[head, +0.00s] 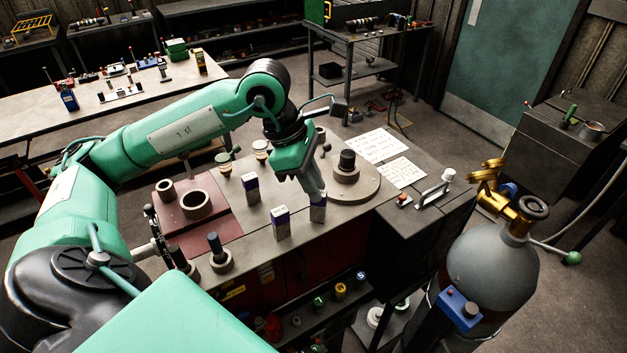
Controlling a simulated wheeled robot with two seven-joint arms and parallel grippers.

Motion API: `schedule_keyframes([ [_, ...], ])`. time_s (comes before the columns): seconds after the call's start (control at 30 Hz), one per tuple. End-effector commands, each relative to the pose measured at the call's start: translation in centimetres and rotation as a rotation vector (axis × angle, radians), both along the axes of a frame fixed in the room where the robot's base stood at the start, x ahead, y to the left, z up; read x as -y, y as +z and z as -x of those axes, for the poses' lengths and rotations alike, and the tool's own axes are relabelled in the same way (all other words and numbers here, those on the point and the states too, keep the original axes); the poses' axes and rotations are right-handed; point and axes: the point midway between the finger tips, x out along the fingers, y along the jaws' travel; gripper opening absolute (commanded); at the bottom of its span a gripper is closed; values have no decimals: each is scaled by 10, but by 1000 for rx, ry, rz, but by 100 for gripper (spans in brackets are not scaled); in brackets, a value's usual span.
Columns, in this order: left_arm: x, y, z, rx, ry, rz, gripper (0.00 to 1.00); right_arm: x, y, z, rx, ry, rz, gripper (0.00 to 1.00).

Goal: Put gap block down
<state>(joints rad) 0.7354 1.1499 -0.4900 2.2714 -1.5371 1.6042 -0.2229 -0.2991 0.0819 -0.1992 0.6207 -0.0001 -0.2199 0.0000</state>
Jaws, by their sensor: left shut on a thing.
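The fingers partly hide the held block's top. My right gripper is not in view.
A round plate with a dark-topped cylinder (347,160) stands just behind the gripper. A reddish plate (215,225) with rings lies at left. Written sheets (374,145), a metal handle (433,194) and a grey gas cylinder (490,265) are at right.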

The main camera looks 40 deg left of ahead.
Motion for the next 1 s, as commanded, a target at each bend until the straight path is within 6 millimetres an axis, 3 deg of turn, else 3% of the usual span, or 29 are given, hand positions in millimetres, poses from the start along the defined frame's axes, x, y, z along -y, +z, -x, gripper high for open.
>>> schedule_keyframes([
  [0.17,0,-4,0,0,0,1,0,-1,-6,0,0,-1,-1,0],
  [0.2,0,-3,0,0,0,0,25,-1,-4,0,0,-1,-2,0],
  [0.3,0,-2,0,0,0,0,39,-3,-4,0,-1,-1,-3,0],
  [0.73,-2,5,0,1,2,-1,39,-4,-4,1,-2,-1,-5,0],
  [1.0,-19,48,7,5,2,0,39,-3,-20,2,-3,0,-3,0],
])
